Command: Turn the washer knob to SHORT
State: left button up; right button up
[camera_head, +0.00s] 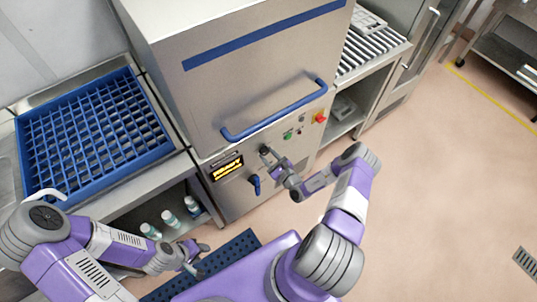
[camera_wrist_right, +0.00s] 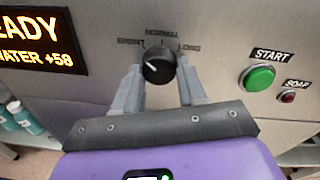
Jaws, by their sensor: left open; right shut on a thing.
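The washer knob (camera_wrist_right: 159,65) is round and black on the washer's steel front panel. Labels SHORT, NORMAL and LONG stand at its upper left, top and right. Its white mark shows on the left part of its face, on the SHORT side; I cannot tell if it lines up exactly with that label. My right gripper (camera_wrist_right: 160,88) is shut on the knob, one finger on each side. The knob also shows in the head view (camera_head: 264,150), with my right gripper (camera_head: 275,161) at it. My left gripper (camera_head: 190,262) is open and empty, low at the front.
The washer (camera_head: 245,80) has a blue handle bar (camera_head: 275,116) above the panel and a blue lever (camera_head: 254,184) below. A lit display (camera_wrist_right: 40,42) reads READY, WATER +58. A green START button (camera_wrist_right: 257,78) and red SOAP button (camera_wrist_right: 288,97) are right of the knob. A blue rack (camera_head: 90,130) stands left.

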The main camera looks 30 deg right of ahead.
dwell(0.3)
jog(key=o, duration=1.1)
jog(key=shift+c, duration=0.2)
jog(key=s, duration=0.7)
jog(key=shift+s+d+r+p, duration=0.2)
jog(key=shift+s+d+p, duration=0.1)
jog(key=shift+d, duration=0.15)
jog(key=shift+w, duration=0.1)
